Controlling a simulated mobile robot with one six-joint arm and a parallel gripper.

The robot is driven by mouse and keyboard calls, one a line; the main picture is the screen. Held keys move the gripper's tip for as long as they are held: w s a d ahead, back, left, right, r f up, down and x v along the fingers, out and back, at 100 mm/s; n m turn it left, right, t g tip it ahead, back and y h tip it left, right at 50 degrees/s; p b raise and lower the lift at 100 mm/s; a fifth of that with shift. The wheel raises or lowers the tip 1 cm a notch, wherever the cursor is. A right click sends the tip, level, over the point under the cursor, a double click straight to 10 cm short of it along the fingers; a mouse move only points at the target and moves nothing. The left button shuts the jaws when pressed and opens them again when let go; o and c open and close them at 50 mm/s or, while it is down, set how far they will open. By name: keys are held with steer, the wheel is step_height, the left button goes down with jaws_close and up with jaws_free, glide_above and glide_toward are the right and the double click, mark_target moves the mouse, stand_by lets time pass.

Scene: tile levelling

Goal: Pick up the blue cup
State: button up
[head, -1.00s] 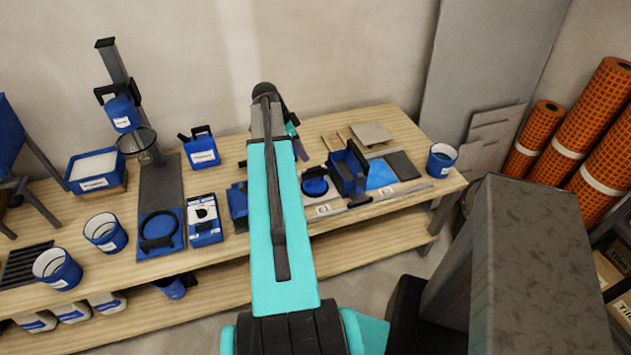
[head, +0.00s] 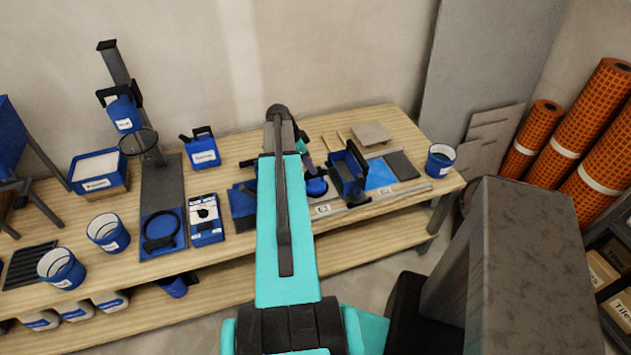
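Several blue cup-like vessels are in the head view, and I cannot tell which is the blue cup meant. Two open blue cups with white labels, one (head: 108,236) and another (head: 61,271), stand upright at the left front of the bench. A third (head: 440,162) stands at the bench's right end. A blue handled container (head: 124,115) is at the grey stand, and another (head: 203,152) sits near the wall. My arm reaches over the middle of the bench, apart from these vessels.
The wooden bench (head: 230,262) also holds a blue tray of white material (head: 97,168), a grey stand (head: 160,185), a blue box-like tool (head: 349,172) and flat tiles (head: 371,133). A grey block (head: 525,250) stands at the right front. Orange rolls (head: 602,130) lean at right.

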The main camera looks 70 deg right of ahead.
steer(key=shift+f, duration=0.15)
steer(key=shift+p+x, duration=1.05)
steer(key=shift+x, duration=0.15)
steer(key=shift+p+x, duration=0.35)
steer(key=shift+x, duration=0.95)
steer(key=shift+d, duration=0.1)
jaws_close()
